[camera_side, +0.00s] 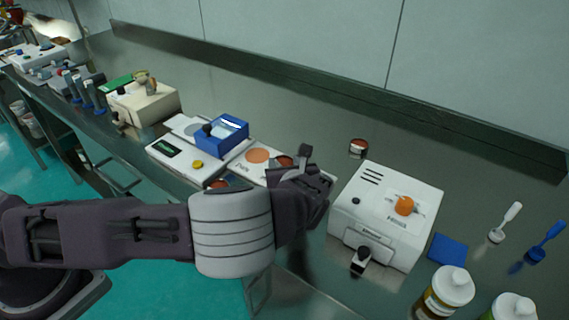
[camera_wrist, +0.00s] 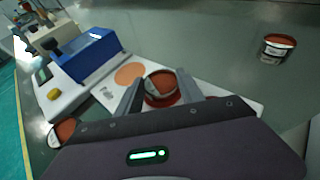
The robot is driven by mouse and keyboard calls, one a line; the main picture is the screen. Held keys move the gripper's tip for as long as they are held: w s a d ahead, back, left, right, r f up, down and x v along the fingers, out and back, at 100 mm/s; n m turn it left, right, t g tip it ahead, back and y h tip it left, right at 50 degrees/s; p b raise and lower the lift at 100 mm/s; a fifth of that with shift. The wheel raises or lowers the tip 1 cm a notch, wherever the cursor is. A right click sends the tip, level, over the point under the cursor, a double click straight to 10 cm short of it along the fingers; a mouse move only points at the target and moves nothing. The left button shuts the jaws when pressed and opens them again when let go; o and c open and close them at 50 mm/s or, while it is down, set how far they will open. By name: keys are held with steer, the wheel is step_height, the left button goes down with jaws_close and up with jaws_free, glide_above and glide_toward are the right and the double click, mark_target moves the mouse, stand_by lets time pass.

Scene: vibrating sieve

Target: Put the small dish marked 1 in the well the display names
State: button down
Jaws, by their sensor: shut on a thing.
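My gripper (camera_wrist: 158,92) is shut on a small reddish-brown dish (camera_wrist: 162,88), with one finger on each side. The dish is over the white plate (camera_wrist: 240,103), right of its orange round spot (camera_wrist: 130,73); I cannot tell if it touches the plate. In the side view my gripper hides part of the dish (camera_side: 285,161) and the plate. Another small dish (camera_wrist: 278,45) stands alone on the bench, and one (camera_wrist: 65,132) is at lower left. No number on the dishes is readable. A dark display (camera_side: 168,148) is on the white device at left; its text is too small.
A white machine with an orange knob (camera_side: 404,205) stands right of my gripper. A blue pad (camera_side: 447,249), brushes and bottles (camera_side: 445,290) are further right. The bench behind is mostly clear.

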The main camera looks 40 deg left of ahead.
steer(key=c, duration=0.7)
jaws_free()
steer(key=shift+f, duration=0.1)
steer(key=v, duration=1.2)
steer(key=s+a+r+n+g+h, duration=0.5)
steer(key=s+a+r+n+g, duration=0.2)
steer(key=s+a+r+n, duration=0.65)
steer(key=s+r+n+t+h, duration=0.1)
steer(key=s+r+n, duration=0.1)
steer(key=s+n, duration=0.2)
steer(key=s+r+n+t+h, duration=0.1)
steer(key=s+r+n+h, duration=0.1)
steer(key=s+n, duration=0.3)
steer(key=s+r+n+t+h, duration=0.1)
steer(key=s+r+n, duration=0.1)
steer(key=s+n, duration=0.2)
steer(key=shift+s+a+n+h, duration=0.3)
steer(key=shift+s+a, duration=0.1)
steer(key=shift+s, duration=0.2)
